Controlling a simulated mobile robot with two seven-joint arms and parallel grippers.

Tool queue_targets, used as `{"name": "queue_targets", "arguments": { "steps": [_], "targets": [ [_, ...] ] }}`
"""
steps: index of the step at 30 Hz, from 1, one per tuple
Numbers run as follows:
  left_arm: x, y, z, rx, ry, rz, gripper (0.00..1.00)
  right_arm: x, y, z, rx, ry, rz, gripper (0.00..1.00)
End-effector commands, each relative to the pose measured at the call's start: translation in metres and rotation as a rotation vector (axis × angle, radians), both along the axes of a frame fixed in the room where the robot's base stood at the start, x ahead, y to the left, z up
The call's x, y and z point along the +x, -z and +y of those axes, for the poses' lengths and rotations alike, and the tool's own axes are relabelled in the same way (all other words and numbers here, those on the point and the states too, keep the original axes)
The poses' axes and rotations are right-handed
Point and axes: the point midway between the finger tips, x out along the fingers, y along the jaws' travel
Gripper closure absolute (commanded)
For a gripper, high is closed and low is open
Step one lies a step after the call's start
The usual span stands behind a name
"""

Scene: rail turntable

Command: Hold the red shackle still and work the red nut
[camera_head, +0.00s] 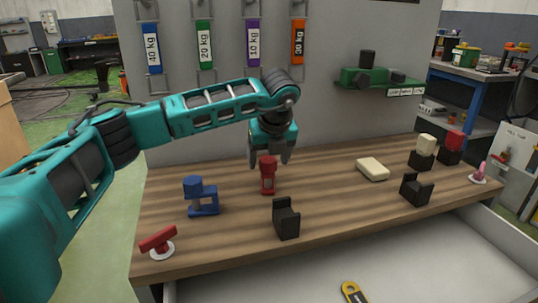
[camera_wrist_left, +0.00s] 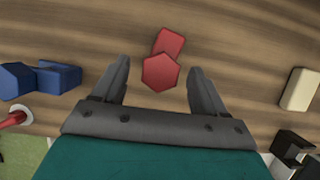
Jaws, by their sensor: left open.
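The red shackle (camera_head: 268,184) stands upright on the wooden bench top, with the red nut (camera_head: 268,162) on its top. In the left wrist view the hexagonal red nut (camera_wrist_left: 160,73) faces the camera and the red shackle (camera_wrist_left: 170,42) shows partly behind it. My left gripper (camera_head: 270,163) points down over the red nut, fingers open on either side of it. In the left wrist view a gap shows between each finger of my left gripper (camera_wrist_left: 159,68) and the nut. My right gripper is not in view.
A blue shackle (camera_head: 202,197) stands to the left and a red-handled piece (camera_head: 158,242) at the front left. A black holder (camera_head: 286,219) stands in front, and a cream block (camera_head: 372,169) lies to the right. An open drawer (camera_head: 410,255) is below the bench edge.

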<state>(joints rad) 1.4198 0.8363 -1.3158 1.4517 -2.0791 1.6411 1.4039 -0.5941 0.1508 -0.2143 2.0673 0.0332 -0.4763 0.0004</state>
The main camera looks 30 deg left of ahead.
Motion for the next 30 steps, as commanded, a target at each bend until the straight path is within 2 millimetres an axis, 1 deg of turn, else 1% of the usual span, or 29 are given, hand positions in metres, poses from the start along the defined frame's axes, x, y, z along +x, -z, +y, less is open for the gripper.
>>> {"name": "queue_targets", "arguments": {
  "steps": [1,2,19,20,21,30],
  "targets": [
    [-0.0001,0.0000,-0.0002,0.000,0.000,0.000,0.28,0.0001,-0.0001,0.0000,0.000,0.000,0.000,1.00],
    [-0.0001,0.0000,-0.0002,0.000,0.000,0.000,0.31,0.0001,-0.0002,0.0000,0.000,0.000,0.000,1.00],
    [-0.0002,-0.0003,-0.0004,0.000,0.000,0.000,0.85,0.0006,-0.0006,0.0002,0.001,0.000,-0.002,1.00],
    [-0.0002,-0.0003,-0.0004,0.000,0.000,0.000,0.87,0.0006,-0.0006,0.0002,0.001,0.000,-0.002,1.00],
    [-0.0001,-0.0003,-0.0005,0.000,0.000,0.000,0.62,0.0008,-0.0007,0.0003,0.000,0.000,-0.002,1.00],
    [-0.0001,-0.0003,-0.0003,0.000,0.000,0.000,0.90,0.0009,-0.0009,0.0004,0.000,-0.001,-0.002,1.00]
  ]
}}
